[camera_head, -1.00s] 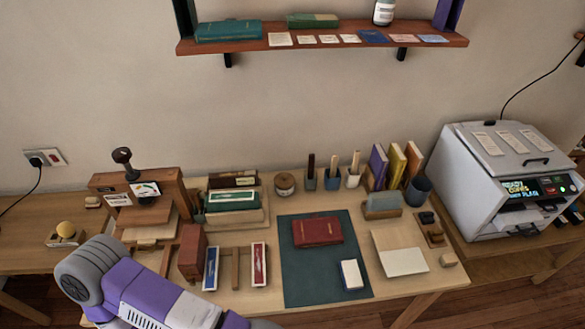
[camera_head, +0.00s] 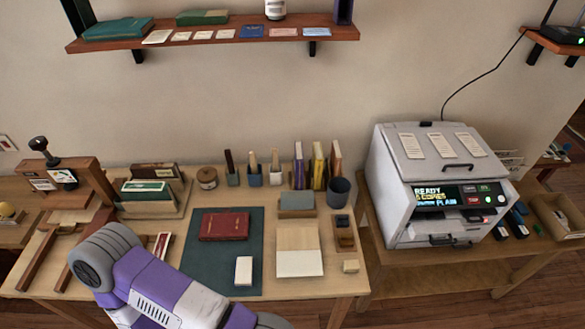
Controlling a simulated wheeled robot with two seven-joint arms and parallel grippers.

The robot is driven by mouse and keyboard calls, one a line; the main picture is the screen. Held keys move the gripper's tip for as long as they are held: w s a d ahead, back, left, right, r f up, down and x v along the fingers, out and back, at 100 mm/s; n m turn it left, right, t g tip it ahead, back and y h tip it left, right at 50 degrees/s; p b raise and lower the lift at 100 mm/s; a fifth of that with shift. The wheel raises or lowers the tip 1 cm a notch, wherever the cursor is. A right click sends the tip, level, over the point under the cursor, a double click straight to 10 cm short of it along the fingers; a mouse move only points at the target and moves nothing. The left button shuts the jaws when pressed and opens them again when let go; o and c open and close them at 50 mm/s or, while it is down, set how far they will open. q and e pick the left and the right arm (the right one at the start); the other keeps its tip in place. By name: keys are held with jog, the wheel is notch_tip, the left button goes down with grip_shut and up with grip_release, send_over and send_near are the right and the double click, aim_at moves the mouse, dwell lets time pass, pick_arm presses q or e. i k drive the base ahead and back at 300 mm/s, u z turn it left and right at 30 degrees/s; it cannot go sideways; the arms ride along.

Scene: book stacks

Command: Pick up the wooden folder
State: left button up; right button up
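I cannot tell for sure which thing is the wooden folder. Slim upright tools stand in small holders at the back of the table: a dark brown one (camera_head: 229,160), a pale wooden one (camera_head: 253,161) and another pale one (camera_head: 275,160). A purple and grey arm link of mine covers the table's front left. Neither gripper shows in the view.
The wooden table (camera_head: 325,288) carries a green mat (camera_head: 200,270) with a red book (camera_head: 224,226) and a white block (camera_head: 243,270). A press (camera_head: 75,180) stands left, upright books (camera_head: 318,165) at the back, a grey machine (camera_head: 400,195) right. A shelf (camera_head: 220,42) hangs above.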

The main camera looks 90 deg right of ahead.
aim_at(252, 155)
jog(key=k, duration=0.35)
jog(key=z, duration=0.85)
